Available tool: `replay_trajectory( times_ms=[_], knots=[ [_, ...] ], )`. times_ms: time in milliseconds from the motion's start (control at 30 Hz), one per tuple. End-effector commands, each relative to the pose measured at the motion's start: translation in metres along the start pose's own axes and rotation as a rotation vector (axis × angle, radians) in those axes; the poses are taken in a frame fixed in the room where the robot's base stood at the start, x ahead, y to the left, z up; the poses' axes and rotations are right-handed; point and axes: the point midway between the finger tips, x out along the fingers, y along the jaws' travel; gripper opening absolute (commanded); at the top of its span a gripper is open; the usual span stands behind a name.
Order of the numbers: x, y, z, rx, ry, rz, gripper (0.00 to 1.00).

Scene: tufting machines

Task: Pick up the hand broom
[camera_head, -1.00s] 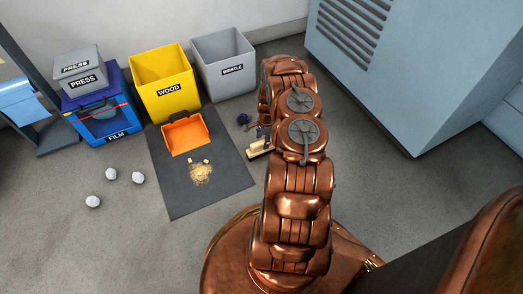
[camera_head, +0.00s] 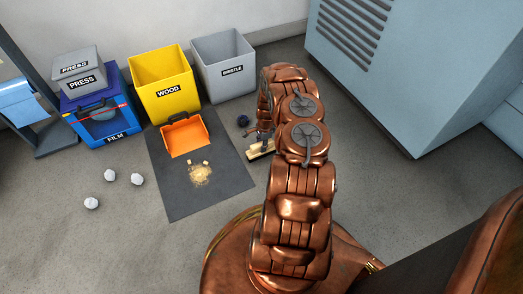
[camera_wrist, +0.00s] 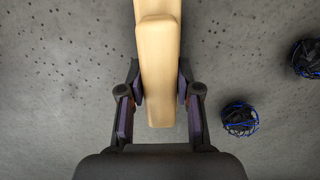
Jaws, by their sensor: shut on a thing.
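The hand broom (camera_wrist: 160,60) is a pale wooden piece running down the middle of the wrist view, between the two fingers. My gripper (camera_wrist: 160,92) is shut on it, with a finger pressed to each side. In the head view the broom (camera_head: 261,149) shows as a small pale block just right of the dark mat, partly hidden by my arm. Its bristles do not show clearly. I cannot tell whether it is clear of the floor.
A dark mat (camera_head: 220,185) holds an orange dustpan (camera_head: 184,138) and a pile of shavings (camera_head: 200,175). Yellow WOOD (camera_head: 168,107), grey BRISTLE (camera_head: 232,86) and blue FILM (camera_head: 115,128) bins stand behind. White balls (camera_head: 137,179) lie left; dark blue tangles (camera_wrist: 239,118) lie right of my gripper.

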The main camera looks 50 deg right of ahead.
Motion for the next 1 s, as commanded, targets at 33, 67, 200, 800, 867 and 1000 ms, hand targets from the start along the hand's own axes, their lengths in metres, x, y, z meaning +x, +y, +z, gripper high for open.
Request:
replay_trajectory(
  times_ms=[33, 67, 200, 800, 867, 1000],
  knots=[
    [0.0, 0.0, 0.0, 0.0, 0.0, 0.001, 0.01],
    [0.0, 0.0, 0.0, 0.0, 0.0, 0.001, 0.0],
    [0.0, 0.0, 0.0, 0.0, 0.0, 0.001, 0.0],
    [-0.041, 0.022, 0.005, 0.002, -0.002, 0.003, 0.0],
    [-0.041, 0.034, 0.007, 0.002, -0.003, 0.005, 0.0],
    [-0.043, 0.06, 0.008, 0.004, -0.003, 0.006, 0.0]
  ],
)
